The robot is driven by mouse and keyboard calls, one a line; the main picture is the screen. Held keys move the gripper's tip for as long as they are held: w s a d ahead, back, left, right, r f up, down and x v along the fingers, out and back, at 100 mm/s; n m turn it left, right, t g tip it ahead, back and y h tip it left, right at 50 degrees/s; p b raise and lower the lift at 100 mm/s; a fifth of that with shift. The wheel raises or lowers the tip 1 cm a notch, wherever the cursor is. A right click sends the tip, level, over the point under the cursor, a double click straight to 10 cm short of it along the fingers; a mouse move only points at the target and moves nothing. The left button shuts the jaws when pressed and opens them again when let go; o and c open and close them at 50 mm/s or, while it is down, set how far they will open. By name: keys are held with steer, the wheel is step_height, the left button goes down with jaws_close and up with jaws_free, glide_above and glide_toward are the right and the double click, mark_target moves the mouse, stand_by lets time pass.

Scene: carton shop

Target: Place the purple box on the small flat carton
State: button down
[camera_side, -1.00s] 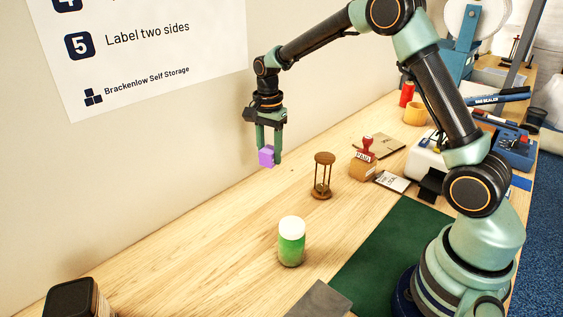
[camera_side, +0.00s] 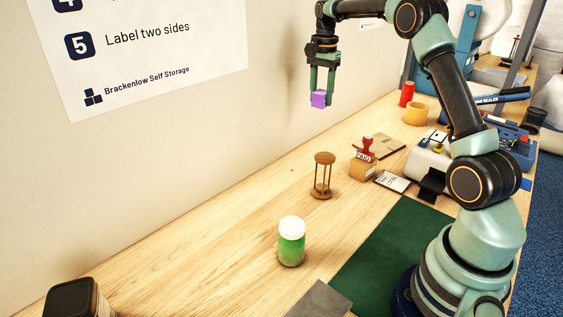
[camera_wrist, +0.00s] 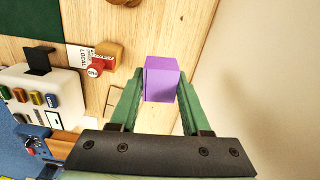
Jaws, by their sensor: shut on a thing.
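My gripper (camera_side: 322,90) is shut on the purple box (camera_side: 318,99) and holds it high above the table, near the wall. In the wrist view the purple box (camera_wrist: 161,79) sits between the two green fingers. A flat brown carton (camera_side: 386,146) lies on the table behind the red-handled stamp, lower than the held box and to its right. In the wrist view the carton is partly hidden by a finger.

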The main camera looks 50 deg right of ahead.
steer(key=s+d, duration=0.6)
steer(key=d, duration=0.6)
steer(key=m, duration=0.1)
glide_above(380, 153)
step_height(380, 153, down, 20)
steer(key=shift+a+r, duration=0.15)
steer(key=shift+c, duration=1.8)
jaws_free()
